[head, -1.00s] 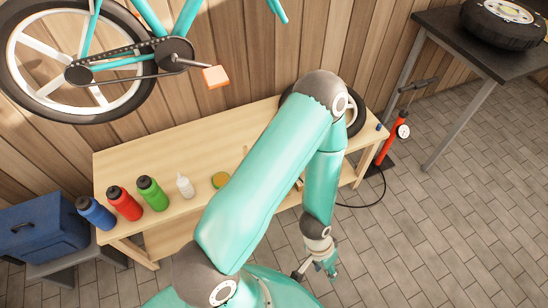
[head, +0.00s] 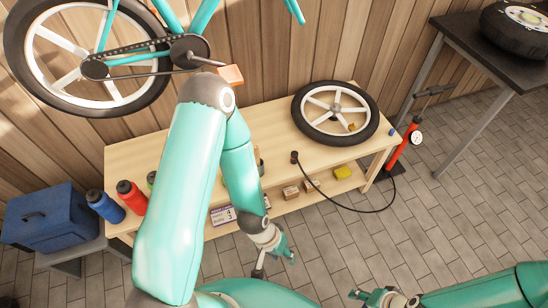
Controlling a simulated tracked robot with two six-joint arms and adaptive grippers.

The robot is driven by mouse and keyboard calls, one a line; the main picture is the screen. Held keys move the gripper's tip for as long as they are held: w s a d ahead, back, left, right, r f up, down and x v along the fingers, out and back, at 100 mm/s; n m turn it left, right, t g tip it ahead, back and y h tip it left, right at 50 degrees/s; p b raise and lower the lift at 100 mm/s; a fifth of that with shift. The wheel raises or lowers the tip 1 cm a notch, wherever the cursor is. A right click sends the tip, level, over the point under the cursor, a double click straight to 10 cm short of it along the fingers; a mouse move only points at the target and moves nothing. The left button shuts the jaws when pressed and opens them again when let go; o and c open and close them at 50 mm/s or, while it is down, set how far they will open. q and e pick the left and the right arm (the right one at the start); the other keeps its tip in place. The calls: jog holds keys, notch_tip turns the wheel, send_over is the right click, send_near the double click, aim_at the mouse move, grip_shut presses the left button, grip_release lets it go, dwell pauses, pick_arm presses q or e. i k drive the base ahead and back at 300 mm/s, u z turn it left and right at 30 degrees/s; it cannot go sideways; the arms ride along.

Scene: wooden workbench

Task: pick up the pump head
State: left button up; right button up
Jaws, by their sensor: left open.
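The pump head (head: 294,157) is a small dark piece at the end of a black hose (head: 340,205). It sits at the front edge of the wooden bench top, left of the wheel. The hose loops down in front of the bench to the red floor pump (head: 397,152) standing on the right. My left gripper (head: 274,264) is open and empty, in front of the bench and lower in the picture than the pump head, clear of it. My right gripper (head: 372,298) is at the bottom edge, far from the pump head; its jaws are too small and cut off to judge.
A spoked wheel (head: 335,113) lies on the bench (head: 190,131). Blue (head: 105,207) and red (head: 131,197) bottles stand at its left end; my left arm hides other items. The lower shelf holds small boxes and a yellow item (head: 342,173). Floor in front is free.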

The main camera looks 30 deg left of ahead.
aim_at(293, 156)
jog(key=u, duration=0.15)
jog(key=i, duration=1)
jog(key=z, duration=0.1)
